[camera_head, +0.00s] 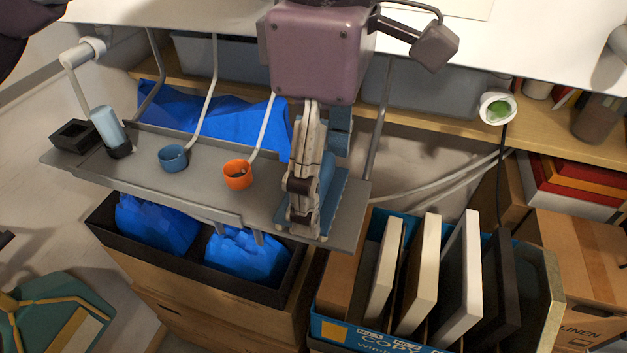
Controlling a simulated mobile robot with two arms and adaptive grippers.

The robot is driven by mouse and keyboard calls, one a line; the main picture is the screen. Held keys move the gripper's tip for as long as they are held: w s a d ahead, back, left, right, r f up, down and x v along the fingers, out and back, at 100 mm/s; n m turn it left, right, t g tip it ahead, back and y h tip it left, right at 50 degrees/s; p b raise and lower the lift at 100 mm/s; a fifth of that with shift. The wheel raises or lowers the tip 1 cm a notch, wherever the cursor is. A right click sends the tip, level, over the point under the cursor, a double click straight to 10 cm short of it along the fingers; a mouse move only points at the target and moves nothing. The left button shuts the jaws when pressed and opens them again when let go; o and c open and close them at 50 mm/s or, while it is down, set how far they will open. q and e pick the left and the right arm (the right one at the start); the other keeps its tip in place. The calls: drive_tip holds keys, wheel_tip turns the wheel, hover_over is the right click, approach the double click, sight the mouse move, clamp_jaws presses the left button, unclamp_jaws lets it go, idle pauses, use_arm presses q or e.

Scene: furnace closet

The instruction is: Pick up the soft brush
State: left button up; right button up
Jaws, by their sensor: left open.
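My left gripper (303,215) points down at the right end of a grey metal shelf tray (215,185). It is seen nearly edge-on, so the gap between its fingers is hard to see. A blue object (330,195) lies on the tray right beside and partly behind the fingers, with another blue piece (341,130) standing farther back. The gripper covers part of them. I cannot tell which object is the soft brush, nor whether the fingers touch anything. My right gripper is not in view.
A white worktop (180,12) is above. Below are a dark bin (190,262) with blue bags and a box of upright panels (335,330).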

use_arm(q)
drive_tip(key=shift+c, duration=0.6)
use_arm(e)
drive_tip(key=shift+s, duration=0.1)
use_arm(q)
drive_tip(key=c, duration=1)
drive_tip(key=shift+c, duration=0.9)
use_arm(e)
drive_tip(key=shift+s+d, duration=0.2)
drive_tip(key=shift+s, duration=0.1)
use_arm(q)
drive_tip(key=shift+r, duration=0.1)
drive_tip(key=shift+d+r, duration=0.1)
drive_tip(key=shift+r, duration=0.45)
wheel_tip(320, 180, up, 9)
drive_tip(key=shift+f+b, duration=0.15)
drive_tip(key=shift+b, duration=0.25)
wheel_tip(320, 180, up, 10)
drive_tip(key=p, duration=0.4)
hover_over(325, 172)
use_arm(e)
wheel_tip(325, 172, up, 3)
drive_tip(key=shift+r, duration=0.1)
